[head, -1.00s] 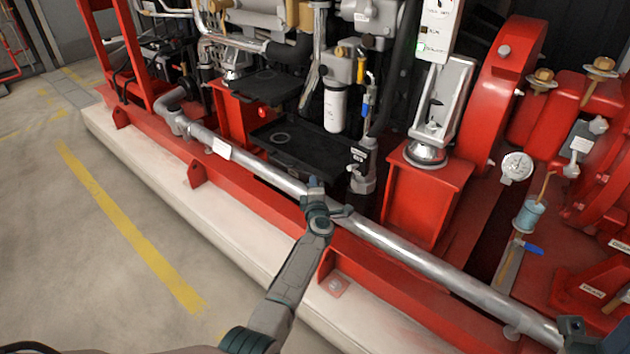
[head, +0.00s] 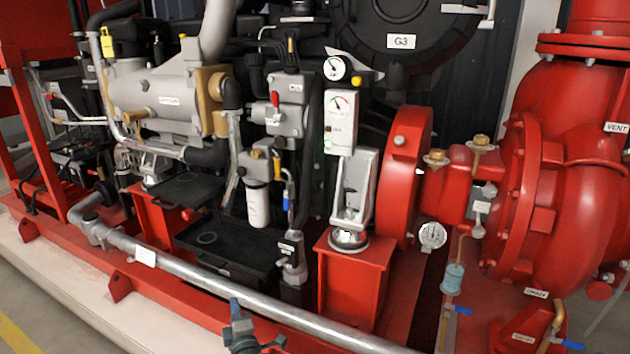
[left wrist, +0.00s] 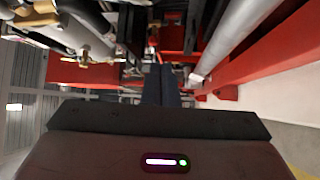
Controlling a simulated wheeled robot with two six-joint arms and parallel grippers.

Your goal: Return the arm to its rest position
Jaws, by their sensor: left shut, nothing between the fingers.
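My left gripper (head: 234,304) shows at the bottom of the head view, with its fingers pointing up in front of the long silver pipe (head: 225,279). Its fingers are shut and empty. In the left wrist view, the two dark fingers (left wrist: 160,84) lie together in the middle, pointing toward the machine. I cannot tell whether the gripper touches the pipe. Most of the left arm is below the head view's edge. My right gripper is not in view.
The red pump set fills the view: a silver cylinder (head: 150,92), black trays (head: 222,252), a gauge panel (head: 341,122), a red pump casing (head: 565,170) and blue-handled valves (head: 463,310). Bare floor with a yellow line (head: 15,336) lies at lower left.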

